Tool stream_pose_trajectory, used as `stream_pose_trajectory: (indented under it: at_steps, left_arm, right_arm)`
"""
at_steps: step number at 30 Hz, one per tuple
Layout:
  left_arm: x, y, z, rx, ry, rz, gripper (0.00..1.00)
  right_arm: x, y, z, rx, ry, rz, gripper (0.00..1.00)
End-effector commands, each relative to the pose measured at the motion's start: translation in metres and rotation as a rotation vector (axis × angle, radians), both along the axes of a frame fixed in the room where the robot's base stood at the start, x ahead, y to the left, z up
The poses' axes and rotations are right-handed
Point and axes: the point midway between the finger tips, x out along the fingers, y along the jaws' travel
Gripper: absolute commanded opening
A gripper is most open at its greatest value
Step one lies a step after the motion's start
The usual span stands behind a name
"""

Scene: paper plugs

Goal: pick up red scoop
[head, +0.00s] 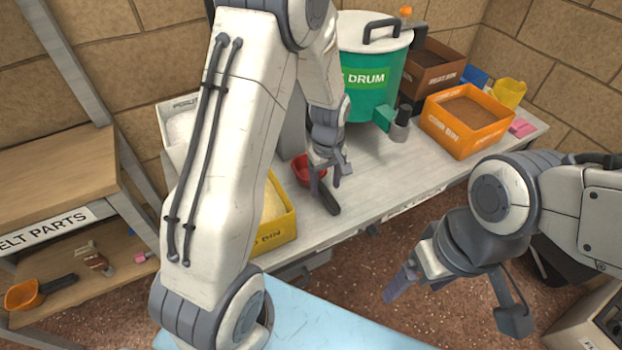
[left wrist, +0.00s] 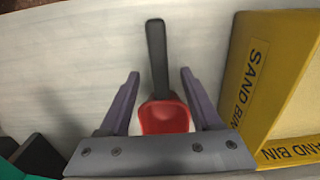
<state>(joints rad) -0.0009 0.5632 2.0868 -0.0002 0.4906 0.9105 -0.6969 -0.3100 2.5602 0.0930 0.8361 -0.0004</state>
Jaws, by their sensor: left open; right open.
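The red scoop (head: 303,168) lies on the grey table with its dark handle pointing toward the table's front edge. In the left wrist view the red scoop (left wrist: 164,116) sits between the fingers, bowl near the palm and black handle reaching out past the fingertips. My left gripper (head: 327,182) is open directly above the scoop and partly covers it in the head view; its fingers (left wrist: 160,72) stand apart on either side of the scoop, not touching it. My right gripper (head: 405,290) is open and empty, in front of the table at the right.
The yellow sand bin (head: 276,228) stands close to the left of the scoop; it also shows in the left wrist view (left wrist: 262,75). A green drum (head: 370,95) stands behind. An orange bin (head: 466,145) is at the right. The table (head: 400,170) is clear right of the scoop.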

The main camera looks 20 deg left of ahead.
Motion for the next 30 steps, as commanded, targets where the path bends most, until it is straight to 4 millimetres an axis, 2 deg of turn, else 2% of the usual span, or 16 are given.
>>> stream_pose_trajectory:
  at_steps: [3,7,11,17,20,22,23,30]
  left_arm:
    - [0.001,0.002,-0.022,0.000,0.005,0.001,0.65]
    - [0.001,0.003,-0.038,-0.001,0.004,0.000,0.65]
    - [0.002,0.002,-0.045,0.000,0.001,0.000,0.65]
    - [0.002,0.002,-0.045,-0.001,0.001,-0.001,0.65]
    - [0.002,0.002,-0.045,-0.001,0.001,-0.001,0.31]
    - [0.002,0.002,-0.045,0.000,0.000,-0.001,0.04]
    - [0.002,0.002,-0.045,0.000,0.000,-0.001,0.00]
    - [0.002,0.002,-0.044,0.000,0.000,-0.002,0.00]
  right_arm:
    - [0.000,0.000,-0.005,0.000,0.000,0.000,0.84]
    - [0.000,0.000,-0.008,0.000,0.000,0.000,0.84]
    - [0.000,0.000,-0.009,0.000,0.000,0.000,0.84]
    - [0.000,0.000,-0.009,0.000,0.000,0.000,0.84]
    - [0.000,0.000,-0.009,0.000,0.000,0.000,0.84]
    - [0.000,0.000,-0.009,0.000,0.000,0.000,0.84]
    - [0.000,0.000,-0.009,0.000,0.000,0.000,0.84]
    - [0.000,0.000,-0.008,0.000,0.000,0.000,0.84]
